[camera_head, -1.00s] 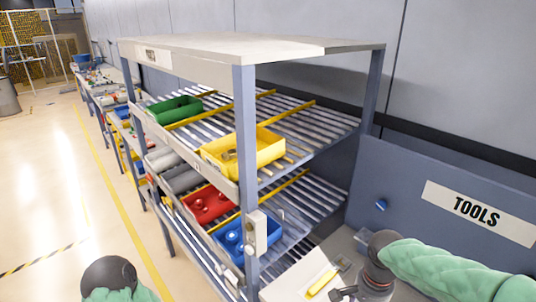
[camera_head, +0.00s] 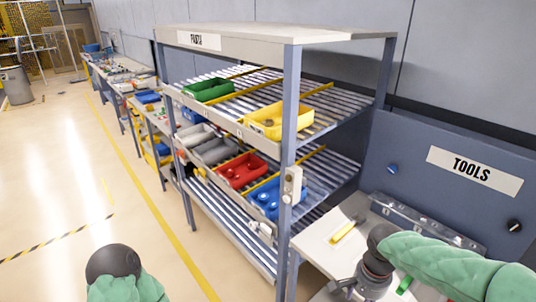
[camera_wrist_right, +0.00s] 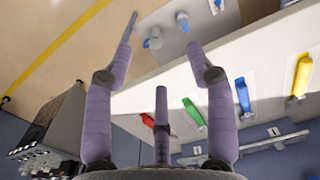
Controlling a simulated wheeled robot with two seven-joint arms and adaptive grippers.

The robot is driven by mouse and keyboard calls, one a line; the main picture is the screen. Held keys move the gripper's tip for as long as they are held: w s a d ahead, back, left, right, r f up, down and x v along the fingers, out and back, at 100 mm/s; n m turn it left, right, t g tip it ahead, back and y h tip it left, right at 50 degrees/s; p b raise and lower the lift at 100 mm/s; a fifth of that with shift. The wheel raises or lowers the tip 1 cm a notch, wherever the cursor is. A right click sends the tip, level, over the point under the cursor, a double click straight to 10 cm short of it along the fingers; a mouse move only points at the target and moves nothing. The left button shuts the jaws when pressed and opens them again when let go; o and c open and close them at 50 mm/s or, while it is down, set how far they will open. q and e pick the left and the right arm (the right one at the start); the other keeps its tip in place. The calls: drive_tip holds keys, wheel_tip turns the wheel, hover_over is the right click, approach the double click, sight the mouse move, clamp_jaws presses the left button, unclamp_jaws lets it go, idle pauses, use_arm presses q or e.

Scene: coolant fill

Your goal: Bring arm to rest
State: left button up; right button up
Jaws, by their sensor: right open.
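My right arm (camera_head: 440,260) in its green sleeve reaches in from the right in the head view, low over the pale worktop. The dark right gripper (camera_head: 350,289) is at the bottom edge there, partly cut off. In the right wrist view the purple fingers of my right gripper (camera_wrist_right: 160,45) are spread apart with nothing between them. My left arm (camera_head: 124,284) shows only as a dark rounded joint and green sleeve at the bottom left. My left gripper is out of view.
A rack (camera_head: 292,120) holds a green bin (camera_head: 208,88), yellow bin (camera_head: 278,120), red bin (camera_head: 242,170) and blue bin (camera_head: 275,198). A TOOLS panel (camera_head: 400,155) stands behind the worktop (camera_head: 325,245). Coloured-handled tools, including a green one (camera_wrist_right: 193,112), lie near the right gripper. Floor at left is open.

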drive_tip(key=a+f+n+y, duration=0.15)
drive_tip(key=a+f, duration=0.25)
drive_tip(key=f, duration=0.5)
drive_tip(key=a+f+n+y, duration=0.1)
drive_tip(key=a+f+n, duration=0.25)
drive_tip(key=f, duration=0.65)
drive_tip(key=s+a+f+n, duration=0.1)
drive_tip(key=s+a+f, duration=0.2)
drive_tip(key=s+f, duration=0.2)
drive_tip(key=s+a+f+n+y, duration=0.1)
drive_tip(key=s+a+f, duration=0.2)
drive_tip(key=f, duration=0.6)
drive_tip(key=shift+s, duration=1.1)
